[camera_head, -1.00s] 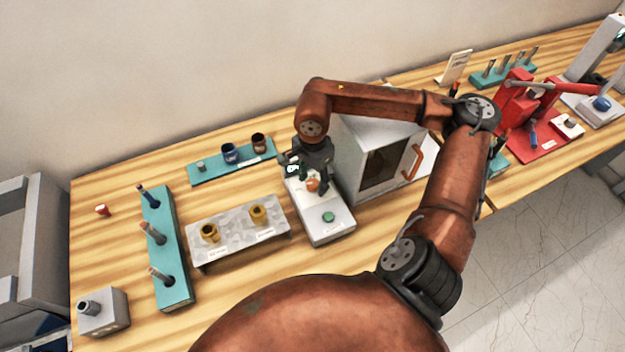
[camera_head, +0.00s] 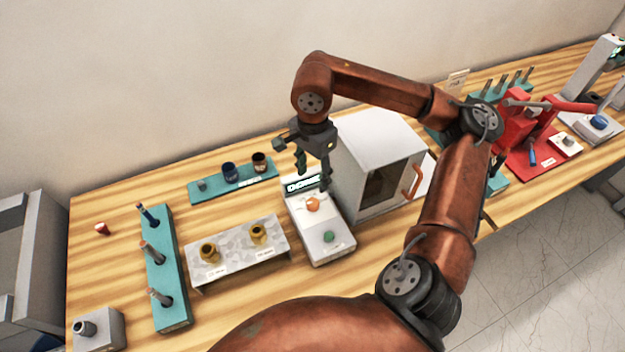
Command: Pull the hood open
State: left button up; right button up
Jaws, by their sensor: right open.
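The hood is most likely the white box (camera_head: 374,140) with a dark window in its front and an orange handle (camera_head: 412,182) on that front. Its front looks closed. My right gripper (camera_head: 314,174) is open and points down, to the left of the box and above a white scale-like device (camera_head: 318,226). An orange part (camera_head: 313,205) rests on this device, below and apart from the fingers. My right forearm passes in front of the box's right side. My left gripper is not in view.
A grey stand (camera_head: 236,250) with two brass bushings and teal racks (camera_head: 168,280) stand to the left. A red press (camera_head: 520,130) stands at the right. My arm crosses the table's front edge. Bare wood lies in front of the stand.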

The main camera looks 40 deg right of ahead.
aim_at(381, 138)
jog(key=k, duration=2)
